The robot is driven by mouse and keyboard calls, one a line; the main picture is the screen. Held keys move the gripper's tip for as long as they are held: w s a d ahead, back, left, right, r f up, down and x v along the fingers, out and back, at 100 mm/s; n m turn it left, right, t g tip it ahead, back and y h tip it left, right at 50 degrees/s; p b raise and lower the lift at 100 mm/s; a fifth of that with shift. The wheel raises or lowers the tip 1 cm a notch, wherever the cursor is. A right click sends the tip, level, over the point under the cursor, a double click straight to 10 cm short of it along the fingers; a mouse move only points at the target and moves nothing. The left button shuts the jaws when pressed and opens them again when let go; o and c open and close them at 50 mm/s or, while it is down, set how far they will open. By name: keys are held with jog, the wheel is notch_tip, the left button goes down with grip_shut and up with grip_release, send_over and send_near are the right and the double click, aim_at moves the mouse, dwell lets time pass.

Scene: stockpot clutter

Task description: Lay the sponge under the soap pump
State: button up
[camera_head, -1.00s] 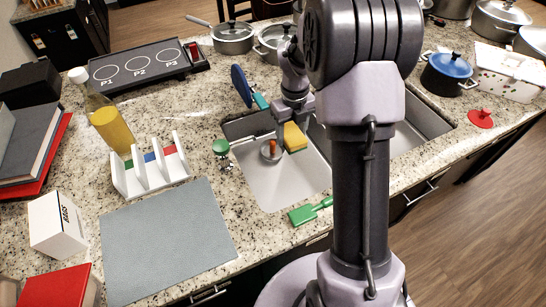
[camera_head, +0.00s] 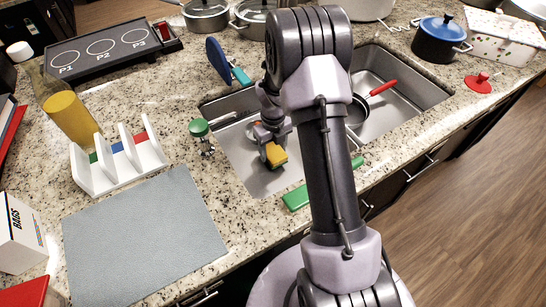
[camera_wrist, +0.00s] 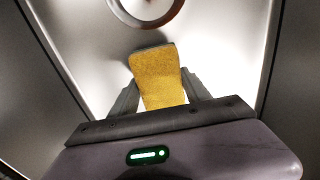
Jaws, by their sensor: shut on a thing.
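The yellow sponge (camera_head: 276,155) is held in my gripper (camera_head: 271,147) over the left sink basin; in the wrist view the sponge (camera_wrist: 158,72) sits between the two fingers of my gripper (camera_wrist: 161,92). A green-topped fixture (camera_head: 199,128), which looks like the soap pump, stands at the left rim of the sink, left of my gripper. It is not seen in the wrist view. Whether the sponge touches the basin floor is unclear.
The left basin (camera_head: 237,160) surrounds my gripper; the right basin holds a red-handled pan (camera_head: 382,88). A white rack (camera_head: 120,165) and a grey mat (camera_head: 145,240) lie left. A green-handled item (camera_head: 296,198) is at the front rim.

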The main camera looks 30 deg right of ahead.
jog(key=shift+f, duration=0.8)
jog(key=shift+f, duration=0.2)
jog(key=o, duration=1.3)
jog(key=shift+r, duration=0.1)
